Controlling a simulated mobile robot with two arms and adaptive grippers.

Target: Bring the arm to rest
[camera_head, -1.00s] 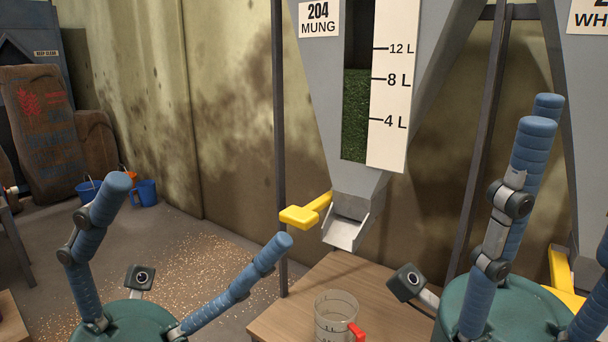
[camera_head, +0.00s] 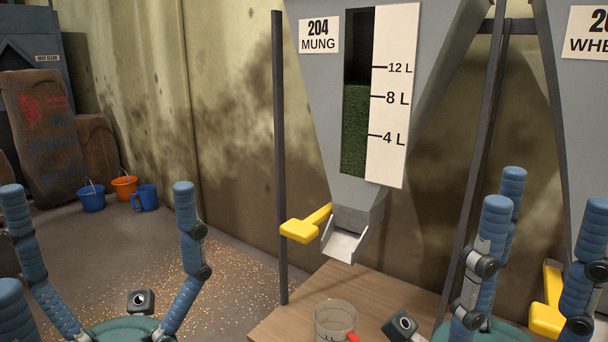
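My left gripper (camera_head: 100,210) is at the lower left of the head view. Its blue segmented fingers stand up and are spread wide apart, with nothing between them. My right gripper (camera_head: 542,205) is at the lower right, in front of the hopper frame. Its blue fingers also point up and stand apart, and I see nothing held in them. The palms of both grippers are partly cut off by the bottom edge, and most of both arms is out of view.
A grey hopper (camera_head: 440,70) marked 204 MUNG has a yellow handle (camera_head: 302,229) and a spout (camera_head: 346,243) above a wooden table (camera_head: 283,322). A clear measuring jug (camera_head: 335,317) stands there. Sacks (camera_head: 40,135) and buckets (camera_head: 91,197) are at the left; grain litters the floor.

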